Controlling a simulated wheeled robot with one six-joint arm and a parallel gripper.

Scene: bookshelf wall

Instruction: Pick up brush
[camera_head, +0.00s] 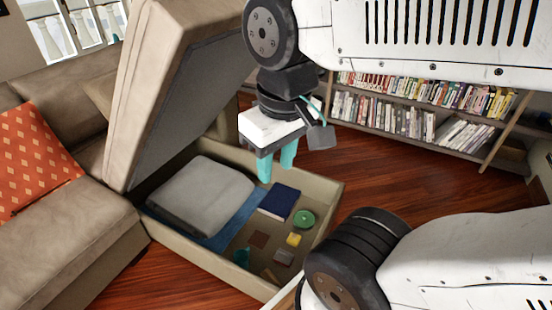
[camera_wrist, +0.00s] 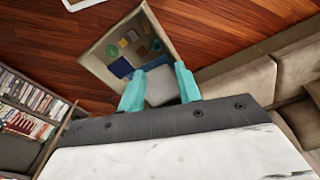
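My gripper (camera_head: 276,166) hangs above the open storage box (camera_head: 325,198) of the sofa, fingers pointing down. Its two teal fingers are apart with nothing between them; they also show in the wrist view (camera_wrist: 160,84). Small items lie in the box: a green round thing (camera_head: 304,219), a yellow block (camera_head: 293,239), a brown square (camera_head: 259,239), a grey block (camera_head: 284,257), a teal item (camera_head: 241,257) and a brown item (camera_head: 268,274) near the front wall. I cannot tell which, if any, is the brush.
A grey folded blanket (camera_head: 200,193), blue cloth (camera_head: 222,236) and dark blue book (camera_head: 279,202) lie in the box. The raised sofa seat (camera_head: 165,100) leans over its left side. Bookshelves (camera_head: 390,113) stand behind; wooden floor (camera_head: 375,165) is clear between.

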